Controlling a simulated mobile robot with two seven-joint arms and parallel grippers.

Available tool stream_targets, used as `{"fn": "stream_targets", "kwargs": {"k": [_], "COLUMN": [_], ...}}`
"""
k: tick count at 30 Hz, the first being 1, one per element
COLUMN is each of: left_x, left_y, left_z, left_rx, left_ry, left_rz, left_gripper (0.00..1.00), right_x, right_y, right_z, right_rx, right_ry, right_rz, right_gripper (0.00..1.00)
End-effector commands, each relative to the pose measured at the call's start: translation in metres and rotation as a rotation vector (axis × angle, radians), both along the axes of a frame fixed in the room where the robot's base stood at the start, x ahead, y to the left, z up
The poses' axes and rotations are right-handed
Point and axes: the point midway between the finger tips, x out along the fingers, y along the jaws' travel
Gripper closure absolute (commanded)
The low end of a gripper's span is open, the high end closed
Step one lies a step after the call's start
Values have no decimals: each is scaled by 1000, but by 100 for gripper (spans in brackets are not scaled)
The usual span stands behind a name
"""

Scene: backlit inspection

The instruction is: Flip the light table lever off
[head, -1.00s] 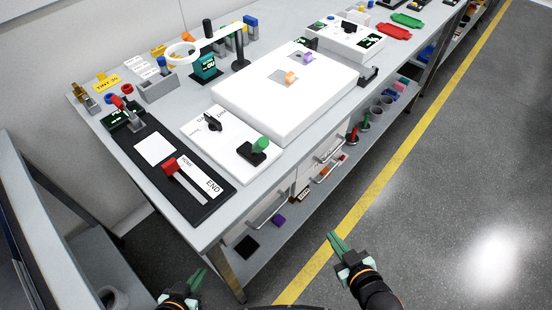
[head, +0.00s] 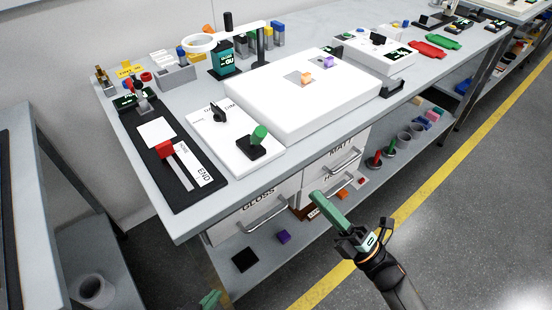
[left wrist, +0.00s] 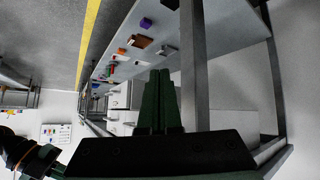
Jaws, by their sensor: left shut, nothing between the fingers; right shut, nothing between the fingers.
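The light table (head: 345,111) is a thick white slab on the bench. A white panel (head: 207,138) beside it carries a lever with a green handle (head: 260,132) on a black base, tilted up and to the right. A black knob (head: 218,112) is on the same panel. My right gripper (head: 317,196) is shut and empty, in front of the drawers and below the lever, apart from it. My left gripper (head: 210,299) shows only as a green tip at the bottom edge. Its shut, empty fingers show in the left wrist view (left wrist: 159,73).
A black board (head: 180,198) with a red-handled slider (head: 166,149) lies at the bench's near left. A ring-shaped lamp (head: 199,43) stands behind the light table. Drawer handles (head: 263,215) stick out at the front; a lower shelf holds small objects. The floor at right is clear.

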Motion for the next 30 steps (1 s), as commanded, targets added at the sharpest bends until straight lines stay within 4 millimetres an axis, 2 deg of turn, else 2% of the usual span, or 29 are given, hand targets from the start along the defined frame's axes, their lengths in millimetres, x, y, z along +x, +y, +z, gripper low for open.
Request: {"fn": "stream_targets", "kwargs": {"k": [11,16,30], "left_x": [4,4,3], "left_y": [1,2,13], "left_z": [3,6,15], "left_rx": [3,3,17], "left_ry": [-12,-14,-19], "left_rz": [0,1,21], "left_gripper": [100,100,100], "right_x": [-1,5,58], "right_y": [1,8,70], "right_z": [1,7,55], "right_rx": [-9,-7,-5], "right_ry": [-21,-22,-23], "right_rz": [7,7,7], "right_gripper": [100,100,100]}}
